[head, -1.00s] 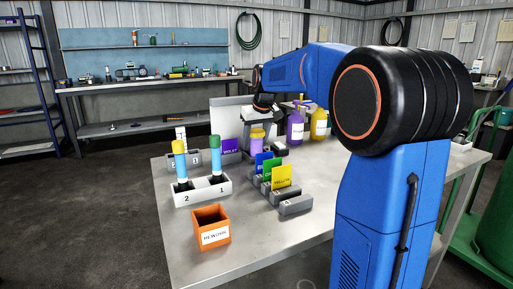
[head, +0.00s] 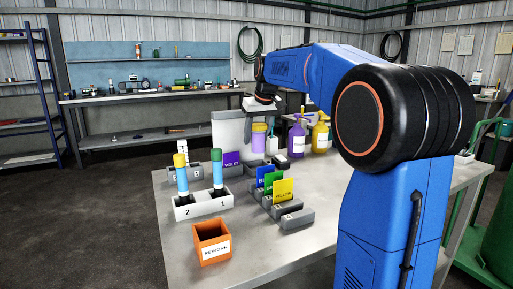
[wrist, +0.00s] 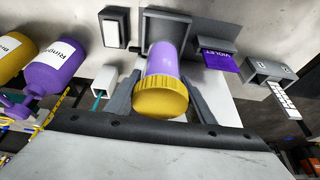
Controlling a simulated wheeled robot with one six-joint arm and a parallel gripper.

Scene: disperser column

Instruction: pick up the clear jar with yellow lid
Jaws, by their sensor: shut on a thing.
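The jar with the yellow lid (head: 258,142) hangs upright in front of a pale upright panel in the head view, and its body shows purple. In the wrist view the ridged yellow lid (wrist: 160,101) faces the camera, with the purple body beyond it. My gripper (wrist: 164,93) is shut on the jar, with one grey finger on each side. The fingers are hard to make out in the head view. The jar seems to be off the table, but the gap below its base is not clear.
The grey table (head: 275,250) carries a two-slot rack (head: 203,205) with capped tubes, an orange rework box (head: 211,243), coloured label cards (head: 283,190) and a violet card (head: 232,159). Purple (head: 297,140) and yellow (head: 320,138) pump bottles stand right of the jar. The table's front is clear.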

